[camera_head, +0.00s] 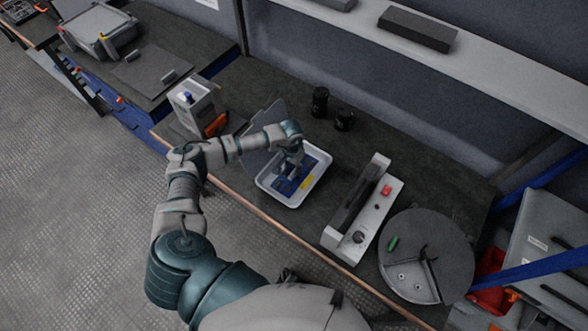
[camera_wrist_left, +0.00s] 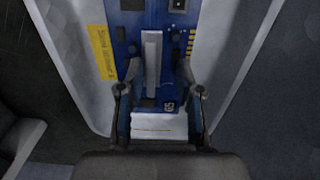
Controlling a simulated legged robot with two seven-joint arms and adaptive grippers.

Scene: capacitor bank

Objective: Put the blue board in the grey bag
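The blue board (camera_head: 298,172) lies in a white tray (camera_head: 262,183) on the dark bench; it also shows in the left wrist view (camera_wrist_left: 133,55), with a pale upright bar on it and a yellow label beside it. My left gripper (camera_head: 289,170) is over the tray, pointing down at the board. In the left wrist view its fingers (camera_wrist_left: 160,92) are spread, one on each side of the bar, with no visible contact on it. A flat grey sheet that looks like the grey bag (camera_head: 254,158) stands behind the tray, partly covered by my left arm. My right gripper is not in view.
A white device with a dark slot (camera_head: 335,237) stands right of the tray, and a round grey plate (camera_head: 440,250) lies beyond it. Two black cylinders (camera_head: 320,101) stand behind. A white box (camera_head: 190,105) and an orange-red item (camera_head: 216,124) are at the left.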

